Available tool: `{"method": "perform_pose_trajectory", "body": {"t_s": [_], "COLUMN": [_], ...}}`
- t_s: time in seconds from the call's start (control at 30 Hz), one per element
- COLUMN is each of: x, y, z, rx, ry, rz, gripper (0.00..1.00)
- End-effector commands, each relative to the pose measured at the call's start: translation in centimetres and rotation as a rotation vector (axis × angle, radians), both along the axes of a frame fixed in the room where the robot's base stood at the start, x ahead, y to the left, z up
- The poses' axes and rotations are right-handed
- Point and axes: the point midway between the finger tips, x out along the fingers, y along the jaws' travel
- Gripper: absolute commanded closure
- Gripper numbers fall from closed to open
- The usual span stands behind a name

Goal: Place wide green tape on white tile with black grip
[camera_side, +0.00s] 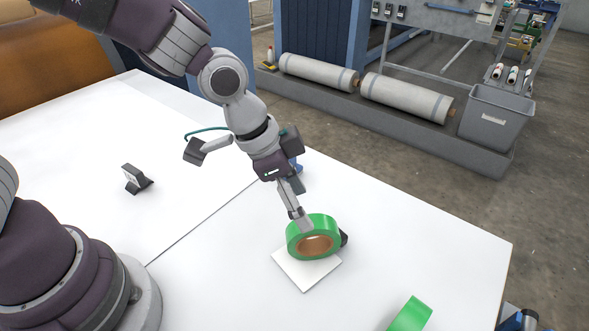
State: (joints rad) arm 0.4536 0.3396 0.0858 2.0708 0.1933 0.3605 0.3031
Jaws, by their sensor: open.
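A wide green tape roll (327,226) with a brown core lies on the white tile (305,279). Its hole faces up and toward the camera, and it covers much of the tile's far part. A second green piece (410,316), likely another tape roll, is cut off by the bottom edge.
A black and grey object (136,180) stands on the white table (215,285) at the left. The table's right edge is near the second green piece. Machine rollers and a grey bin (494,116) stand beyond the table.

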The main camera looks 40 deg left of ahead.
Motion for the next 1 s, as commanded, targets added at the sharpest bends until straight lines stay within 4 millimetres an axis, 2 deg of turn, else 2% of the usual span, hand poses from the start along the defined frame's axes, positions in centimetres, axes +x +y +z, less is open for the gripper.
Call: {"method": "perform_pose_trajectory", "body": {"t_s": [0.1, 0.33, 0.47, 0.6, 0.7, 0.8, 1.0], "x": [-0.6, -1.3, -2.6, -5.7, -7.9, -9.1, -9.4], "y": [0.6, 1.8, 5.8, 10.7, 13.0, 14.0, 14.3], "z": [2.2, 4.5, 7.5, 9.8, 10.3, 10.4, 10.4], "rx": [-0.003, -0.003, -0.014, -0.024, -0.032, -0.036, -0.037], "ry": [-0.006, -0.007, -0.034, -0.063, -0.081, -0.091, -0.091], "rz": [0.0, 0.032, 0.228, 0.512, 0.674, 0.764, 0.788], "gripper": [0.44, 0.44, 0.44, 0.44, 0.44, 0.44, 0.44]}}
